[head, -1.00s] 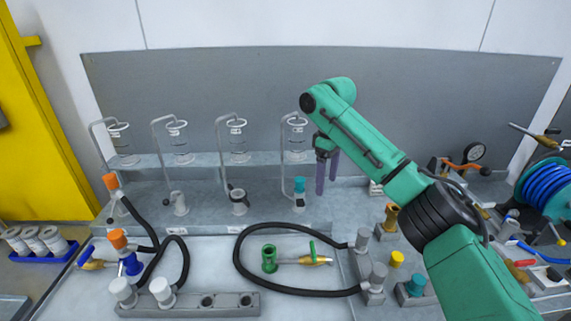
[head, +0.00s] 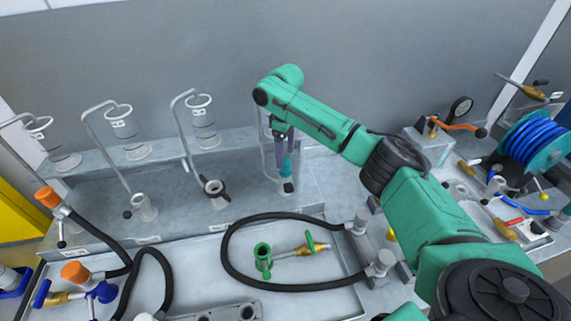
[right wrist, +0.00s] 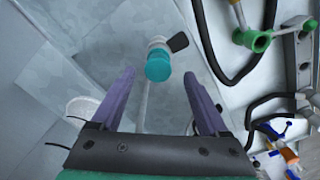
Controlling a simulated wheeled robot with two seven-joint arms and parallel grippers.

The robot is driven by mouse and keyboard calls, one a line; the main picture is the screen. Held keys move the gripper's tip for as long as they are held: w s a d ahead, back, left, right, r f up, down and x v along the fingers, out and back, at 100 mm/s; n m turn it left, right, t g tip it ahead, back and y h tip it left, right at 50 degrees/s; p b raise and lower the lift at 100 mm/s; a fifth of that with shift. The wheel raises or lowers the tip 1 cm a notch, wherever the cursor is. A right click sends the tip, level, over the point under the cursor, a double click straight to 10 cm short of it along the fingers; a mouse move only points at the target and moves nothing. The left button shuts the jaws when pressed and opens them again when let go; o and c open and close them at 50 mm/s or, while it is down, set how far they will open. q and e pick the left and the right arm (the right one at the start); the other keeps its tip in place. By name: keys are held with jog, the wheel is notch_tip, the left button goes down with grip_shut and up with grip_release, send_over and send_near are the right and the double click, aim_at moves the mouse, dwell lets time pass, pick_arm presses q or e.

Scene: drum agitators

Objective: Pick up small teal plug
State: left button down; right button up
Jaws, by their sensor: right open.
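The small teal plug (head: 287,168) sits on an upright grey fitting at the right end of the grey ledge. In the right wrist view the teal plug (right wrist: 159,69) shows as a round cap ahead of the purple fingers, roughly centred in the gap. My right gripper (head: 280,160) is open and empty, its fingers reaching down at the plug, partly covering it in the head view. The open fingers also show in the wrist view (right wrist: 158,78). Whether they touch the plug I cannot tell. My left gripper is not in view.
A black hose (head: 228,262) loops in front, around a green fitting (head: 262,257) and a brass valve (head: 312,248). A blue hose reel (head: 540,143) stands at the right.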

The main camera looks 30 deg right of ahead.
jog(key=f, duration=0.1)
jog(key=f+p, duration=0.1)
jog(key=f, duration=0.1)
jog(key=f+p, duration=0.1)
jog(key=shift+w+f, duration=0.3)
jog(key=shift+f, duration=0.05)
jog(key=shift+s+f, duration=0.1)
jog(key=shift+f, duration=0.15)
jog(key=shift+s, duration=0.15)
jog(key=shift+c, duration=0.3)
grip_shut()
notch_tip(320, 180, up, 13)
jog(key=b, duration=0.4)
notch_tip(320, 180, up, 7)
jog(key=p, duration=0.2)
send_over(285, 161)
